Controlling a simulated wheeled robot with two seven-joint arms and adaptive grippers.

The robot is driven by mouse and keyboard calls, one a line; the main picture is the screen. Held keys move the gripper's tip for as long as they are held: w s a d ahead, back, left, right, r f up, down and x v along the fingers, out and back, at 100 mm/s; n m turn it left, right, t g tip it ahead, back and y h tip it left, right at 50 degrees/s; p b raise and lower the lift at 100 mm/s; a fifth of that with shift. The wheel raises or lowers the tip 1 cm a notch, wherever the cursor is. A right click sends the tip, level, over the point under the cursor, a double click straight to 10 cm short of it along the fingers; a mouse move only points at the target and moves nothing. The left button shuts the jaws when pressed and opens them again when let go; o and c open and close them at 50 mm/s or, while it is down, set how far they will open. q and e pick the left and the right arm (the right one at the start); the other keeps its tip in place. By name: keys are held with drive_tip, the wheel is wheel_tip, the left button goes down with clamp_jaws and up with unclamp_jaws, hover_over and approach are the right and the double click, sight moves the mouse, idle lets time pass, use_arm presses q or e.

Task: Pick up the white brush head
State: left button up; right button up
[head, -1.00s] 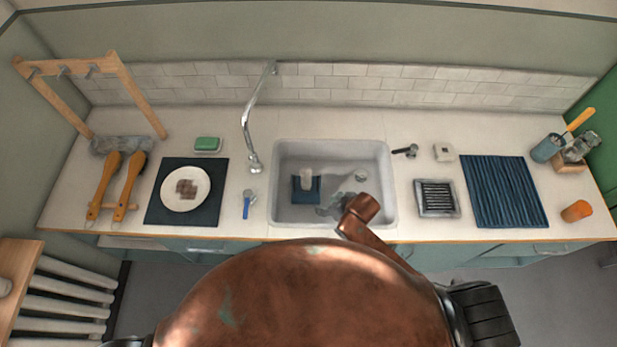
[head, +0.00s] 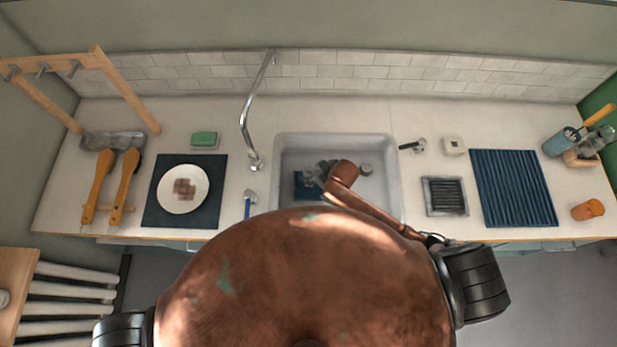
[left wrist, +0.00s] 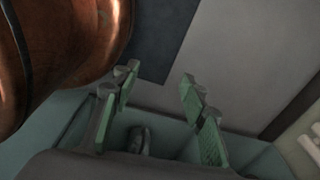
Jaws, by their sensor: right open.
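My right gripper (head: 320,172) is over the sink basin (head: 386,200), at the end of the copper-coloured arm. It is open. It covers most of a dark blue pad (head: 305,190) on the basin floor. A small whitish upright piece, perhaps the white brush head, stood on that pad a second ago. It is now hidden behind the gripper and wrist, so I cannot tell whether the fingers are around or beside it. My left gripper (left wrist: 160,77) shows in the left wrist view with green-padded fingers apart and nothing between them.
A faucet (head: 248,130) rises left of the basin. Left are a dark mat (head: 155,205) with a plate (head: 183,205), a green sponge (head: 204,138) and wooden-handled brushes (head: 124,185). Right are a grate (head: 445,196), a white block (head: 453,146) and a ribbed blue mat (head: 512,185).

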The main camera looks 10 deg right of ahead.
drive_tip(key=x, duration=0.2)
drive_tip(key=shift+w+a+f, duration=0.1)
drive_tip(key=shift+f, duration=0.3)
drive_tip(key=shift+w+a+f, duration=0.15)
drive_tip(key=shift+f, duration=0.2)
drive_tip(key=c, duration=1.2)
use_arm(q)
drive_tip(key=shift+w+d, duration=0.1)
drive_tip(key=shift+w, duration=1.05)
use_arm(e)
clamp_jaws()
